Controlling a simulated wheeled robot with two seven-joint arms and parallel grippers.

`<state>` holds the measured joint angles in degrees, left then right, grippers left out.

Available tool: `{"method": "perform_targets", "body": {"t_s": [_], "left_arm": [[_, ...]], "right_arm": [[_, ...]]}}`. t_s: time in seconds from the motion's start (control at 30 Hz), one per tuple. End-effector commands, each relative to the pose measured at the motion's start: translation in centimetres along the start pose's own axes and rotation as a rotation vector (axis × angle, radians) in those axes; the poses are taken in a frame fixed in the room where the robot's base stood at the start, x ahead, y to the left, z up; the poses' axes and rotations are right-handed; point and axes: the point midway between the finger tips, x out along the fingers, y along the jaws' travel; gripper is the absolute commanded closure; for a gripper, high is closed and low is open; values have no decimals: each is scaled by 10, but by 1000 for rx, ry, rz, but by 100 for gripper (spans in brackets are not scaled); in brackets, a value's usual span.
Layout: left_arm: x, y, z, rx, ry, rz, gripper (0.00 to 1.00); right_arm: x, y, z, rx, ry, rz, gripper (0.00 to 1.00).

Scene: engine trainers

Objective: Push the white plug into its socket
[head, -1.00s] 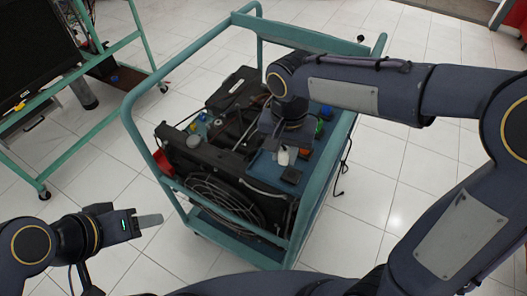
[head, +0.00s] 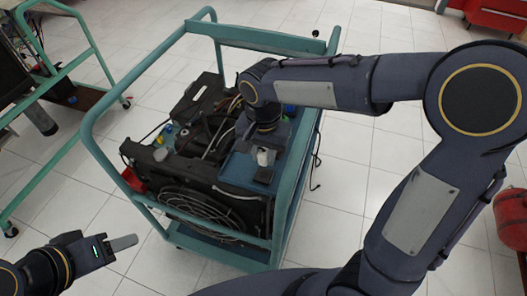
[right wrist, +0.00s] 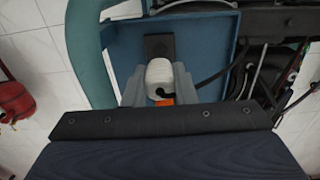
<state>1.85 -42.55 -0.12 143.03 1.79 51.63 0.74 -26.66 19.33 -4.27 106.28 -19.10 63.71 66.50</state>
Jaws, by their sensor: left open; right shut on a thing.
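The white plug (head: 264,157) is at the right side of the engine trainer's blue panel, below my right gripper (head: 262,148). In the right wrist view the white plug (right wrist: 160,74) sits between the two grey fingers of my right gripper (right wrist: 158,86), which is shut on it. A dark rectangular block (right wrist: 159,46) lies just beyond the plug; it also shows in the head view (head: 263,175). I cannot tell whether it is the socket, or whether the plug is seated. An orange part (right wrist: 165,101) shows below the plug. My left gripper (head: 124,242) is open and empty, left of the trainer.
The trainer's teal frame (head: 100,150) surrounds the engine, with rails on several sides. Dark cables (right wrist: 225,68) run right of the plug. Another teal cart (head: 75,75) stands at left and a red cylinder (head: 511,220) at right.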

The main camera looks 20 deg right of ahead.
Motion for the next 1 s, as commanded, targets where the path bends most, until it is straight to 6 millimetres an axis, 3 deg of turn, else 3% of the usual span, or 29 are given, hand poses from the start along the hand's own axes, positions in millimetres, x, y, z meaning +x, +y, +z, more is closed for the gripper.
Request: {"method": "perform_targets", "body": {"t_s": [0.4, 1.0], "left_arm": [[29, -13, 14, 0, 0, 0, 50], [30, -14, 15, 0, 0, 0, 50]], "right_arm": [[41, 0, 0, 0, 0, 0, 99], [44, 0, 0, 0, 0, 0, 99]]}}
